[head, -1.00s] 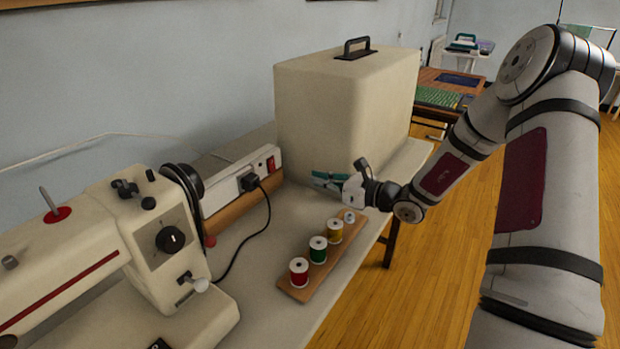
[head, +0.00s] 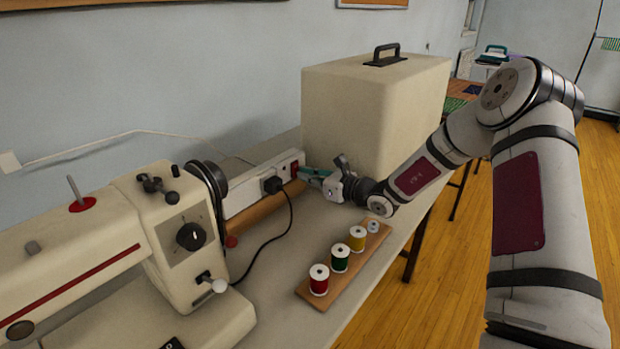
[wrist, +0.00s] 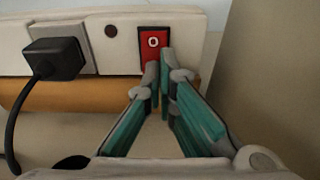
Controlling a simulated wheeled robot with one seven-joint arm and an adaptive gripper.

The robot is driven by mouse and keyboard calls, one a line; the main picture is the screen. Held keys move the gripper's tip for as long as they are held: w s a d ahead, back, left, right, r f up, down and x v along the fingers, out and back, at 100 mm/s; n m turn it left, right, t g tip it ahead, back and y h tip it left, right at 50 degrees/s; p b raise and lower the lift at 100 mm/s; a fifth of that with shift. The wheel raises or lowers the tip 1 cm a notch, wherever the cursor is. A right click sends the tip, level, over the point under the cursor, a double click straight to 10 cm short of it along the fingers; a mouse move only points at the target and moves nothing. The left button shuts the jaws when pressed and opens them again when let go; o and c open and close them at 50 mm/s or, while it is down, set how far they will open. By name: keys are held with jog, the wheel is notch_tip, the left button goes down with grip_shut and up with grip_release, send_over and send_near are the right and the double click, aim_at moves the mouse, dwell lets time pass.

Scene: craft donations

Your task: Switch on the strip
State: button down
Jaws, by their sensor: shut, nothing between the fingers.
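The white power strip (head: 243,197) runs along the back of the table beside the wall, above a brown wooden bar. Its red rocker switch (head: 294,168) is at the right end. In the wrist view the switch (wrist: 153,42) shows a white "O" mark; no light is visible on it. My gripper (head: 307,172) has teal fingers and is shut and empty. In the wrist view its fingertips (wrist: 161,72) are right in front of the switch and overlap its lower part. I cannot tell whether they touch it.
A black plug (head: 271,185) with a cable sits in the strip, left of the switch. A cream case (head: 372,110) stands close on the right. A sewing machine (head: 165,230) is at left. A spool board (head: 307,291) lies in front, with clear table between.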

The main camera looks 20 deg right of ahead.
jog(key=shift+w+a+f, duration=0.15)
jog(key=shift+w+a, duration=0.05)
jog(key=shift+a, duration=0.05)
jog(key=shift+w+f+t+y+b, duration=0.15)
jog(key=shift+f+t+y+b, duration=0.15)
jog(key=shift+t+b, duration=0.15)
jog(key=shift+a+r, duration=0.15)
jog(key=shift+a, duration=0.05)
jog(key=v, duration=1.2)
jog(key=shift+d, duration=0.4)
